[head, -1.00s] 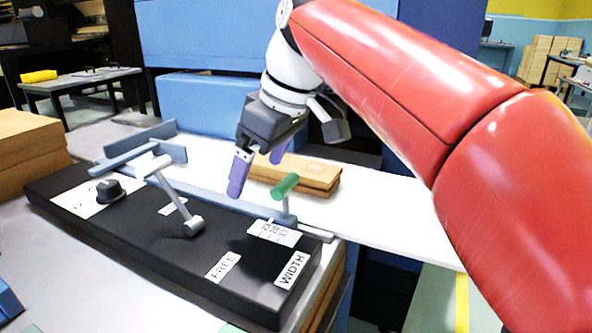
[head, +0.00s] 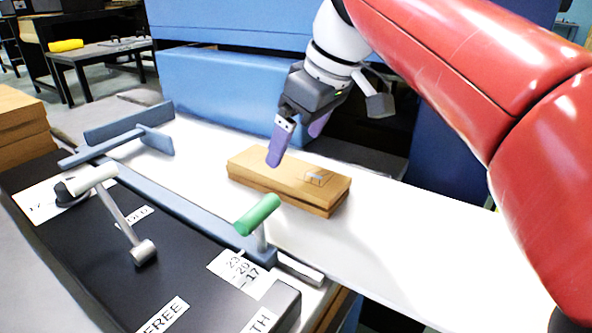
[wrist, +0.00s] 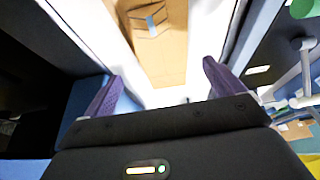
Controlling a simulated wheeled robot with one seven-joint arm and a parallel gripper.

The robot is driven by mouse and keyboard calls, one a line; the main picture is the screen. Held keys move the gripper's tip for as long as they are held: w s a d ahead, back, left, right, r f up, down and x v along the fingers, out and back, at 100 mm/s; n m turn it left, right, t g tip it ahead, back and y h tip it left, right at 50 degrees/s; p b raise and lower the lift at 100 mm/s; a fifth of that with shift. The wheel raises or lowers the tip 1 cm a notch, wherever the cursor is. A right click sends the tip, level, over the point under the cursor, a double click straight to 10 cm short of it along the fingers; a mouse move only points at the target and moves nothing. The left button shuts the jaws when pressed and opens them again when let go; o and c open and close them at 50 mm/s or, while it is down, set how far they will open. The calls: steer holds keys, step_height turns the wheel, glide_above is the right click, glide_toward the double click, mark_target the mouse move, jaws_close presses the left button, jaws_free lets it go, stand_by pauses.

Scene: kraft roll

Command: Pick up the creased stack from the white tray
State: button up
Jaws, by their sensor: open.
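The creased stack (head: 290,180) is a flat brown kraft stack in two layers, lying on the white tray (head: 370,235) behind the black control panel. A small mark shows on its top near the right end. My gripper (head: 296,143) has purple fingers and hangs above the stack's back edge, open and empty. In the wrist view, the stack (wrist: 160,50) shows ahead between the spread fingers of my gripper (wrist: 158,85), with the white tray on both sides of it. No contact shows between fingers and stack.
The black panel (head: 100,260) stands in front, with a green-handled lever (head: 257,214) close to the stack and a white-handled lever (head: 120,215) at left. Blue guide bars (head: 130,135) stand at the tray's left. A blue machine body (head: 240,100) rises behind.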

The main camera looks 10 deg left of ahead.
mark_target(285, 166)
steer(key=b+x, duration=0.1)
steer(key=x, duration=0.6)
steer(key=shift+s, duration=0.1)
steer(key=c, duration=1.1)
steer(key=shift+c, duration=0.7)
steer(key=shift+r, duration=0.15)
